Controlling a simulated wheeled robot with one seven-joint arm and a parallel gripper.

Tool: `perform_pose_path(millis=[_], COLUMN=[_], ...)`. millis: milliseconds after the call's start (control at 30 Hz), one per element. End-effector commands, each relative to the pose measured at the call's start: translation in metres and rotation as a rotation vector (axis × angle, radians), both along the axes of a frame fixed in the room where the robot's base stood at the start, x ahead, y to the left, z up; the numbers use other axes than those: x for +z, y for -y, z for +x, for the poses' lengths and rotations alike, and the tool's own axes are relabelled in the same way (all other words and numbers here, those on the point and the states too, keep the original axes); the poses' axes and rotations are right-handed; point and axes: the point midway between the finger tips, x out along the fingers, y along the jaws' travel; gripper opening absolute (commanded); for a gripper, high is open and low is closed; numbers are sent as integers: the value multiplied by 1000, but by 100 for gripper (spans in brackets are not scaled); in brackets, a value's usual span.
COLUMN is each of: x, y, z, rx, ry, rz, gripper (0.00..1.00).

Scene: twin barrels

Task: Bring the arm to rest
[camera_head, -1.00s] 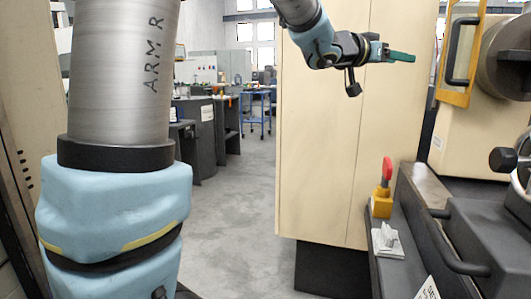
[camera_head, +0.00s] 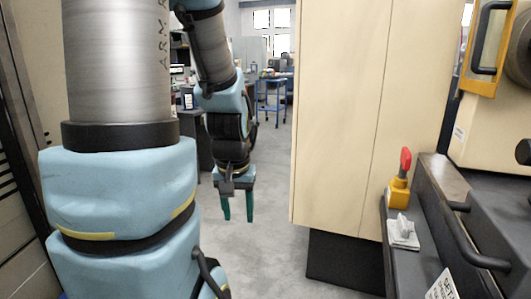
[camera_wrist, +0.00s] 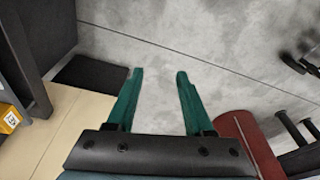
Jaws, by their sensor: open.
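My gripper (camera_head: 238,205) hangs at the end of my arm in the head view, left of the beige cabinet. Its two green fingers point down, apart, with nothing between them. In the wrist view my gripper (camera_wrist: 156,75) is open and empty, with grey concrete floor beyond the fingers. The upper part of my arm leaves the top of the head view.
A tall beige cabinet (camera_head: 345,110) on a dark base stands right of my gripper. A machine with a dark ledge, a red-and-yellow switch (camera_head: 399,180) and a white part (camera_head: 403,232) is at right. A blue cart (camera_head: 272,97) stands far back.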

Motion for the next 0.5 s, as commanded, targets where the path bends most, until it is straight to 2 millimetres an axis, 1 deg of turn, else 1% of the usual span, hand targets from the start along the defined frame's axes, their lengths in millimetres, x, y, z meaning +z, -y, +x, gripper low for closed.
perform_pose_path(millis=[33,67,100,267,500], x=[-7,-5,13,46,105], y=[-6,-7,-5,-5,-5], z=[-18,-27,-22,-21,-20], rx=[22,27,21,19,19], ry=[-57,-82,-69,-66,-64], rz=[-6,-10,-8,-8,-7], gripper=[52,52,52,52,52])
